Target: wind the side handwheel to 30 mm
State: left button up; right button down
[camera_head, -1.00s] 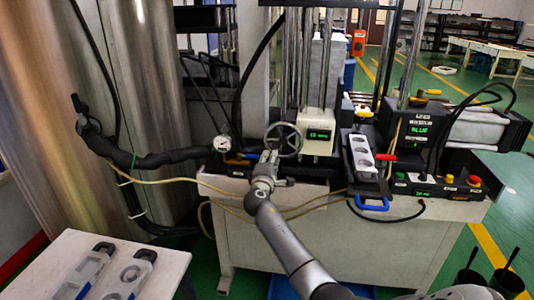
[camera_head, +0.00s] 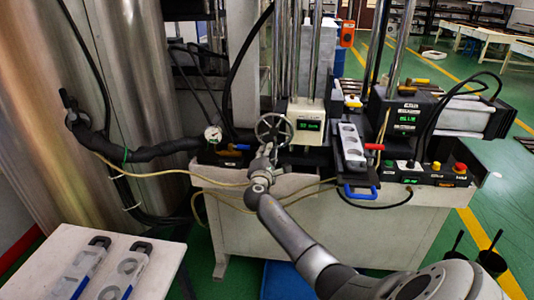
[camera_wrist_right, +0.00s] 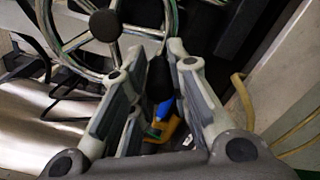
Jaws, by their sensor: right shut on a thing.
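The side handwheel (camera_head: 273,128) is a grey spoked wheel on the front of the machine, left of a cream box with a green display (camera_head: 309,125); its digits are too small to read surely. My right gripper (camera_head: 266,156) is at the wheel's lower edge in the head view. In the right wrist view the wheel (camera_wrist_right: 105,25) shows its rim, spokes and dark hub at the top. The right gripper's fingers (camera_wrist_right: 155,85) are closed around the wheel's dark handle (camera_wrist_right: 158,78), which is partly hidden between them. My left gripper is not in view.
A pressure gauge (camera_head: 213,133) and black hose stand left of the wheel. A mould plate (camera_head: 349,147) with round openings lies right of it, near a blue handle. A white table (camera_head: 150,287) with two mould pieces is at front left.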

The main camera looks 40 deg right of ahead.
jog(key=shift+f, duration=0.1)
jog(key=c, duration=1.3)
grip_release()
jog(key=v, duration=1.2)
